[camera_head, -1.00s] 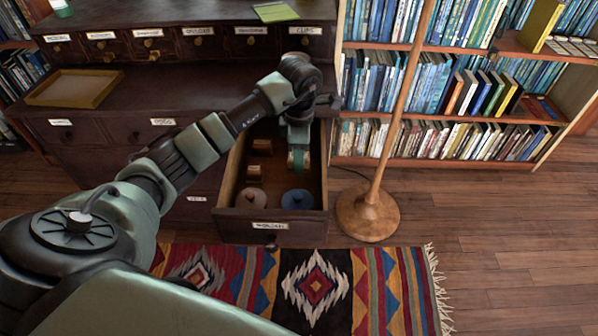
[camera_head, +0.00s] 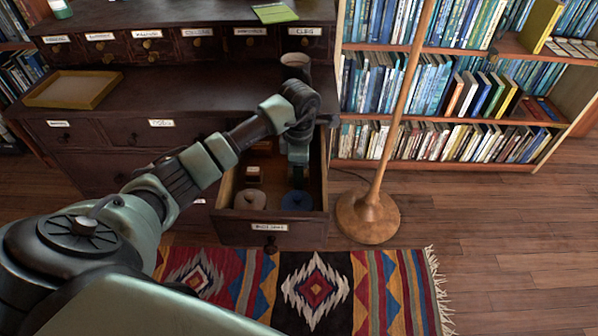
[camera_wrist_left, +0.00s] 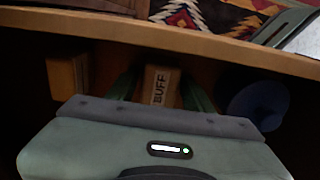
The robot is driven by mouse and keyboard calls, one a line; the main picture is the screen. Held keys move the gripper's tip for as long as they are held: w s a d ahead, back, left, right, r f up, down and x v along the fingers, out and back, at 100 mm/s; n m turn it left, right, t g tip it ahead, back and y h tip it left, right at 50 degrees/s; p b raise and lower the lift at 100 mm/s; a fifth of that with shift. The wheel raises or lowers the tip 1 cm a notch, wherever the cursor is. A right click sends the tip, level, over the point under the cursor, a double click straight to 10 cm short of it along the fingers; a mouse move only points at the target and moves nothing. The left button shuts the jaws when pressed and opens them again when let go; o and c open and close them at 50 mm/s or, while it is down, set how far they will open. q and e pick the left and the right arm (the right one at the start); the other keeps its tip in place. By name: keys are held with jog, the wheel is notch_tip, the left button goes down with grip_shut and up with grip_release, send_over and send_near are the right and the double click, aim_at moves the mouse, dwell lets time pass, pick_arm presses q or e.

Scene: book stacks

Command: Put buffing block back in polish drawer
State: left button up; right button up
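The polish drawer (camera_head: 285,236) is pulled open in the dark cabinet, with a paper label on its front. My left gripper (camera_head: 298,178) reaches down into its right half, behind a round blue lid or tin (camera_head: 297,201). In the left wrist view the buffing block (camera_wrist_left: 158,86), a tan block marked BUFF, stands between the fingers of my left gripper (camera_wrist_left: 160,90). My right gripper is out of view.
The drawer also holds a pinkish-grey round tin (camera_head: 249,199) and small tan blocks (camera_head: 254,174), one also at the left in the wrist view (camera_wrist_left: 66,78). A lamp stand (camera_head: 368,217) rises close to the drawer's right. A patterned rug (camera_head: 315,288) lies in front.

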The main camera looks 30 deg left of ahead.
pick_arm(q)
jog(key=shift+o, duration=0.3)
jog(key=shift+r, duration=0.15)
notch_tip(320, 180, up, 12)
jog(key=p, duration=0.2)
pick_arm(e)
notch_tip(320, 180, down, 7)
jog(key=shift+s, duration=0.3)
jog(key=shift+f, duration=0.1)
